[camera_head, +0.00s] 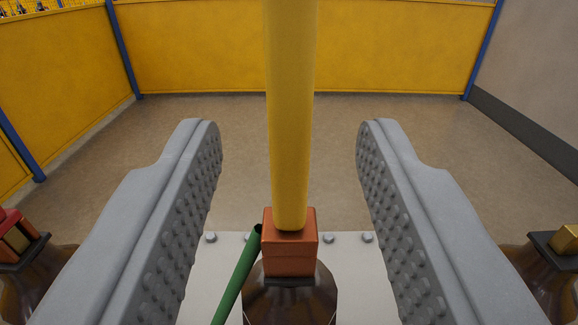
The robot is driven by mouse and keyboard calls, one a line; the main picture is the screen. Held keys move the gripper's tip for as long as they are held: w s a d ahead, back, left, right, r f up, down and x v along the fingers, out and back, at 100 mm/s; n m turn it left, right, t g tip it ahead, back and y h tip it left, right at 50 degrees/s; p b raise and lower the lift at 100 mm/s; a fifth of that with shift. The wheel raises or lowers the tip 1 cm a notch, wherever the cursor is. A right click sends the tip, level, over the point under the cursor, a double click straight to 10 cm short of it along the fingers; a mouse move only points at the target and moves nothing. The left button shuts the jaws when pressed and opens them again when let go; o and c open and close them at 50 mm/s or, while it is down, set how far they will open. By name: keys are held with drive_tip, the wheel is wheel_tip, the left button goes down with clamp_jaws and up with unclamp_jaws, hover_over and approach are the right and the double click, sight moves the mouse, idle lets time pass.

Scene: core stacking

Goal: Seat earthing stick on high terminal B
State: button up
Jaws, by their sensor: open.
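The yellow earthing stick (291,110) stands upright in the middle of the view, its top running out of the frame. Its lower end meets an orange-copper block (291,250) on top of a brown insulator (290,302). I cannot tell which terminal letter this is. A green rod or cable (239,270) slants down to the left beside the block. My gripper (289,145) is open, with one grey studded finger on each side of the stick and a clear gap to both.
A light bolted plate (345,270) lies below the insulator. Other brown insulators stand at the left (40,285) and right (540,275) edges, with a red-and-gold top and a gold top. Yellow panels (200,50) with blue posts and a grey wall (540,70) bound the open brown floor (245,150).

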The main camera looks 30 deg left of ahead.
drive_tip(key=v, duration=1.1)
drive_tip(key=shift+r, duration=0.1)
drive_tip(key=s+d+r+m+t+h, duration=0.45)
drive_tip(key=s+r+h, duration=0.25)
drive_tip(key=s, duration=0.5)
drive_tip(key=s+d+f+m+g+h, duration=0.1)
drive_tip(key=s+f, duration=0.1)
drive_tip(key=s, duration=0.6)
drive_tip(key=s+d+f+m+g+h, duration=0.1)
drive_tip(key=s+f+h, duration=0.1)
drive_tip(key=s, duration=0.7)
drive_tip(key=shift+d+f, duration=0.3)
drive_tip(key=shift+d, duration=0.1)
